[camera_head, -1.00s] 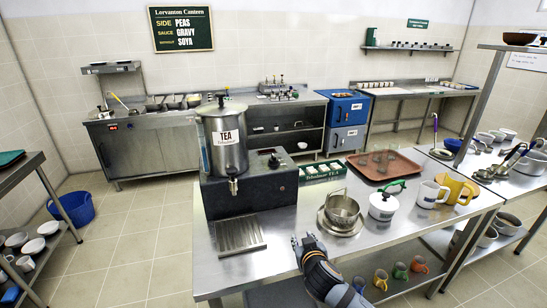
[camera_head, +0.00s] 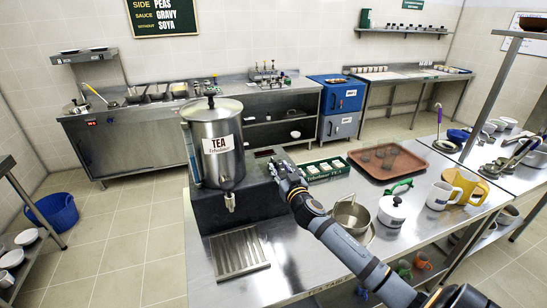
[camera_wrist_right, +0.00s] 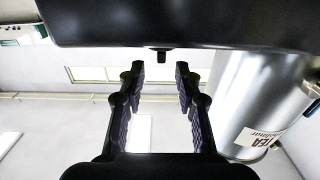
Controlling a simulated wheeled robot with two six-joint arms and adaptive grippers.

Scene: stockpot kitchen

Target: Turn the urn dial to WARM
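The steel tea urn (camera_head: 217,150) with its TEA label stands on a dark base (camera_head: 245,209) on the steel counter. My right gripper (camera_head: 279,168) is at the right part of this base and hides the dial in the head view. In the right wrist view a small dark knob, which looks like the dial (camera_wrist_right: 161,56), projects from the dark base (camera_wrist_right: 180,22). The open fingers of my right gripper (camera_wrist_right: 160,73) point at it, one on each side; contact cannot be told. The dial's setting is not readable. My left gripper is out of view.
A drip tray (camera_head: 238,252) lies before the urn tap. A green box (camera_head: 325,170) stands just right of the gripper.

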